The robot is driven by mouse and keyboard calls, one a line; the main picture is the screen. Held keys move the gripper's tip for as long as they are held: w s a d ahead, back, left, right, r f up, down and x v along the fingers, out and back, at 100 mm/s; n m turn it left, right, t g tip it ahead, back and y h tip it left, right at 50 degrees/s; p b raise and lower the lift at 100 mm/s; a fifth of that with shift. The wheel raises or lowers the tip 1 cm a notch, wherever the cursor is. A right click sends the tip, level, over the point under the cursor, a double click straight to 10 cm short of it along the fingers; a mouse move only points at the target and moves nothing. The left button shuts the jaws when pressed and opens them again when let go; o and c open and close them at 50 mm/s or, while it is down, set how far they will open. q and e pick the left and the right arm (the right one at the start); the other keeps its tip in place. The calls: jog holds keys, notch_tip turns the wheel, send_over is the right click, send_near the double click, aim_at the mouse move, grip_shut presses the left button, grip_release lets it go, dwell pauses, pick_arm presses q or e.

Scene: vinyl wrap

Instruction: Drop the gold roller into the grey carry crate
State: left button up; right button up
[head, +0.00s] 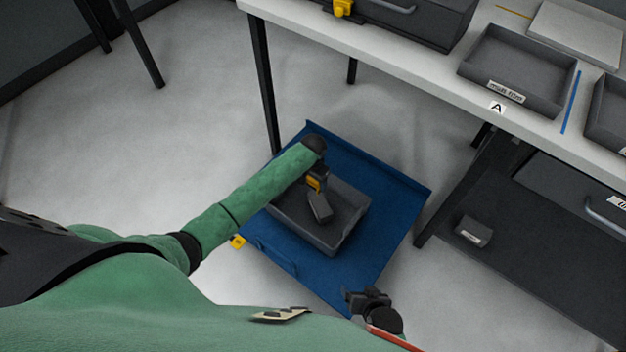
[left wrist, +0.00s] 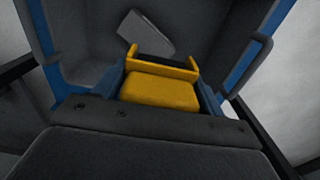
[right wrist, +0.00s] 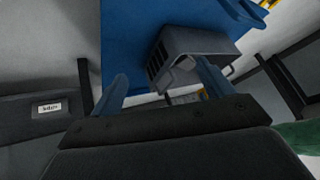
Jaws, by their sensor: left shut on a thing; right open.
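The gold roller (left wrist: 160,90) is between the blue fingers of my left gripper (left wrist: 163,88), which is shut on it. In the head view, the gold roller (head: 314,184) shows as a small yellow patch under my left gripper (head: 317,180), over the open grey carry crate (head: 349,234). The crate walls surround the view in the left wrist view. I cannot tell the exact height of the roller above the crate floor. My right gripper (head: 368,299) is open and empty near the front right of the crate. The crate also shows in the right wrist view (right wrist: 195,45).
A dark grey block (head: 320,208) lies inside the crate, also seen in the left wrist view (left wrist: 146,33). The crate stands on a blue platform (head: 385,205) with raised edges. A workbench (head: 400,72) with dark trays (head: 520,70) stands behind. Open floor lies left.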

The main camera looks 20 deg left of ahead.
pick_arm(q)
jog(key=shift+f+b, duration=0.4)
jog(key=shift+f, duration=0.05)
pick_arm(e)
jog(key=shift+s+f, duration=0.15)
jog(key=shift+f, duration=0.9)
jog(key=shift+s+f, duration=0.15)
jog(key=shift+f, duration=0.85)
pick_arm(q)
jog(key=o, duration=1.1)
notch_tip(320, 180, up, 7)
jog(key=shift+f, duration=0.2)
jog(key=shift+r, duration=0.6)
pick_arm(e)
jog(key=shift+w+r, duration=0.15)
jog(key=shift+r, duration=0.5)
jog(key=shift+w+r, duration=0.15)
jog(key=shift+r, duration=0.45)
jog(key=shift+s+f, duration=0.1)
jog(key=shift+f, duration=0.15)
